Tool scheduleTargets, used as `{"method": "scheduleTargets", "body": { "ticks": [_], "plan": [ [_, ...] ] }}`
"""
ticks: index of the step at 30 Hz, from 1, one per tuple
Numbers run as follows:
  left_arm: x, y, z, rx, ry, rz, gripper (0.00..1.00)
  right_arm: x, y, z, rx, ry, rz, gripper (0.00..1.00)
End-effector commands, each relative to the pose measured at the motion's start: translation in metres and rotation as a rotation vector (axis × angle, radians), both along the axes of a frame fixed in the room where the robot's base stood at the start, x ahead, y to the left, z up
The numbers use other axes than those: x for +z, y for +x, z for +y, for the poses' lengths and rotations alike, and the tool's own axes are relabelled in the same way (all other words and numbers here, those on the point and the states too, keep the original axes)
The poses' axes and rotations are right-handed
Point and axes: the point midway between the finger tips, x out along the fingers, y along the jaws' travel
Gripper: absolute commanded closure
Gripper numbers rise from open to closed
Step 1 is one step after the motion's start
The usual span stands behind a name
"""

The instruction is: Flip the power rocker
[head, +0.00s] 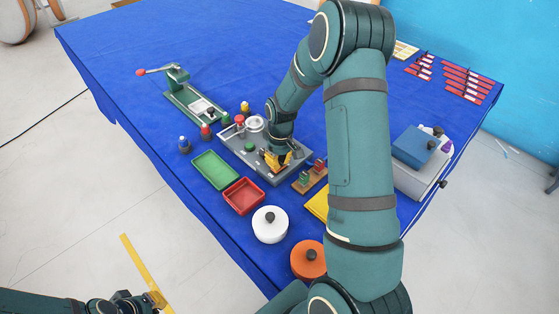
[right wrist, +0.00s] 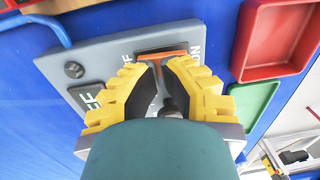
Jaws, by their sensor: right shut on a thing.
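The grey control box (head: 240,148) lies on the blue table and fills much of the right wrist view (right wrist: 105,50). The power rocker (right wrist: 162,53) has an orange face in a dark surround, between printed OFF and ON words. My right gripper (head: 278,160) is over the box's near right part. In the right wrist view its yellow fingers (right wrist: 160,66) are close together, tips at the rocker's edge. They are shut on the rocker, though the contact is partly hidden. My left gripper (head: 157,298) is low at the left, off the table; its opening is too small to judge.
A green tray (head: 215,169) and a red tray (head: 244,196) lie in front of the box. A white lidded pot (head: 270,224) and an orange one (head: 308,260) stand nearer. A green lever press (head: 188,98) is behind left. A small wooden block stand (head: 310,177) is close on the right.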

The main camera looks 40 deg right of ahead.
Motion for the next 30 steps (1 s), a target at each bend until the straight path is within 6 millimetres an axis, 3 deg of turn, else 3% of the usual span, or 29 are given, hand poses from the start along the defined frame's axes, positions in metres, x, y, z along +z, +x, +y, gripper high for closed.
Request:
{"method": "scheduleTargets", "body": {
  "ticks": [8,19,24,30],
  "plan": [
    [0.033,-0.001,0.001,-0.001,-0.005,0.000,1.00,0.044,0.006,0.004,0.002,0.000,0.000,1.00],
    [0.028,-0.001,0.001,-0.001,-0.005,-0.001,1.00,0.116,0.007,-0.001,0.002,-0.002,-0.003,1.00],
    [0.029,-0.001,0.001,-0.001,-0.005,-0.001,1.00,0.134,0.007,-0.003,0.001,-0.002,-0.002,1.00],
    [0.029,-0.001,0.001,-0.001,-0.005,-0.001,1.00,0.140,0.007,-0.003,0.001,-0.001,0.001,1.00]
  ]
}}
